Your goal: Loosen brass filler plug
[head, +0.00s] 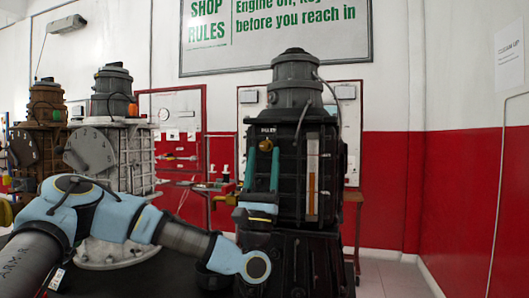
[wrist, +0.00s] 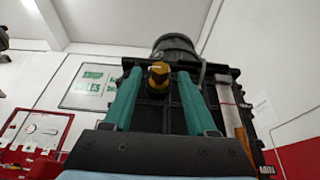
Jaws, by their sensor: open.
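The brass filler plug (wrist: 158,75) shows in the wrist view as a yellow-brass knob near the top of the black engine trainer (head: 295,180). In the head view the plug (head: 265,145) is a small brass spot high on the trainer's front left side. My gripper (head: 263,153) is upright in front of it, its two teal fingers pointing up. In the wrist view my open gripper (wrist: 159,72) has a fingertip on each side of the plug, with a narrow gap showing on both sides. I cannot tell how deep the plug sits between the fingers.
A white trainer (head: 115,150) and a brown trainer (head: 46,110) stand to the left. A pale panel with a brown strip (head: 312,175) is on the black trainer's front, right of my gripper. The floor at the right (head: 395,275) is clear. A rules sign (head: 275,35) hangs behind.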

